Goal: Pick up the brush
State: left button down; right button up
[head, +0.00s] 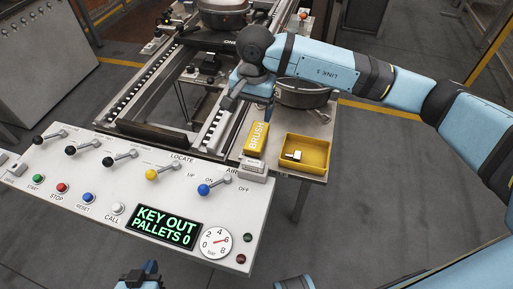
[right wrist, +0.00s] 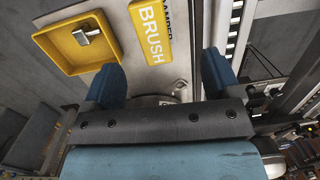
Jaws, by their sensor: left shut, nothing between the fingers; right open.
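The brush (head: 256,138) is a yellow block lettered BRUSH. It lies on the side table left of a yellow tray, and it also shows at the top of the right wrist view (right wrist: 151,30). My right gripper (head: 234,98) is open and empty, above the table and on the far side of the brush. In the right wrist view its two blue fingers (right wrist: 161,78) stand apart, with the brush beyond their tips and not between them. My left gripper (head: 141,274) is shut and empty at the bottom edge, in front of the control panel, far from the brush.
The yellow tray (head: 305,153) holds a small metal piece (head: 294,155). A dark round pan-like part (head: 302,95) stands behind it, under my right arm. The control panel (head: 105,190) with levers and buttons is in front. A conveyor frame (head: 150,95) runs at left.

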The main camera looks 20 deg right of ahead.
aim_at(257, 135)
jog(key=shift+t+h, duration=0.3)
jog(key=shift+h, duration=0.2)
jog(key=f, duration=0.2)
jog(key=d+f, duration=0.1)
jog(key=f, duration=0.2)
jog(key=w+f, duration=0.1)
jog(key=f, duration=0.2)
jog(key=shift+d, duration=0.4)
jog(key=shift+s+f, duration=0.15)
jog(key=shift+f, duration=2.45)
jog(key=c, duration=1.1)
jog(key=shift+o, duration=0.2)
jog(key=shift+r, duration=0.1)
notch_tip(257, 135, up, 20)
